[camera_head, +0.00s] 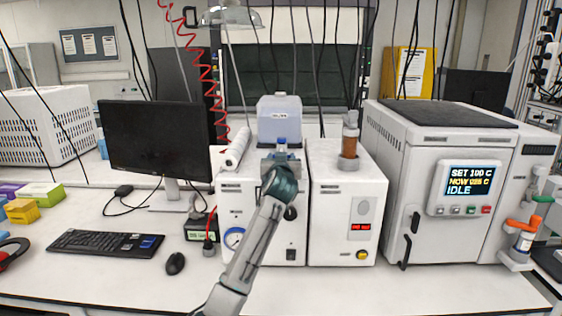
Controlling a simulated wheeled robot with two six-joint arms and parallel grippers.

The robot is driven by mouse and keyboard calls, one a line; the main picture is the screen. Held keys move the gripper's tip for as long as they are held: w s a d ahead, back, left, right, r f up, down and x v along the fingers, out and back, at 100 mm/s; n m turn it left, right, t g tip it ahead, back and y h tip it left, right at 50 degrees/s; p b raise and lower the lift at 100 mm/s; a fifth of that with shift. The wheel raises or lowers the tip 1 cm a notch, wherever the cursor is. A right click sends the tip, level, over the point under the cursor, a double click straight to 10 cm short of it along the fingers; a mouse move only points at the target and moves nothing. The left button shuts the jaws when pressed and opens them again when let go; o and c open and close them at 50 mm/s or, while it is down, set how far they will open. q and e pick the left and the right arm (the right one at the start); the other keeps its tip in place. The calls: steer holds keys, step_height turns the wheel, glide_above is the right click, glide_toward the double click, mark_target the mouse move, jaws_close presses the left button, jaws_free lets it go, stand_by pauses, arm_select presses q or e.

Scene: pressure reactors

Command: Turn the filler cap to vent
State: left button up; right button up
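A small blue cap (281,141) shows on top of the white box unit in the middle of the bench, in front of a translucent tank (279,118) with a label. I take it to be the filler cap; its markings are too small to read. My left arm comes in from the lower left, and its gripper (281,154) is at the blue cap, just below it in the picture. My own wrist hides the fingers and the lower part of the cap, so I cannot tell whether they touch or grip it. My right gripper is not in view.
A white unit (341,215) with a red display and brown bottle (350,140) stands to the right. Further right is the large reactor cabinet (430,190), reading IDLE. A monitor (156,140) and keyboard (106,243) are on the left. The front bench strip is mostly clear.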

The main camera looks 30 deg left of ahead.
arm_select(q)
steer(key=o, duration=1)
steer(key=shift+s+d+f, duration=0.1)
steer(key=shift+s+d, duration=0.1)
steer(key=shift+s, duration=0.05)
steer(key=b+v, duration=0.3)
steer(key=v, duration=0.7)
steer(key=shift+b, duration=0.3)
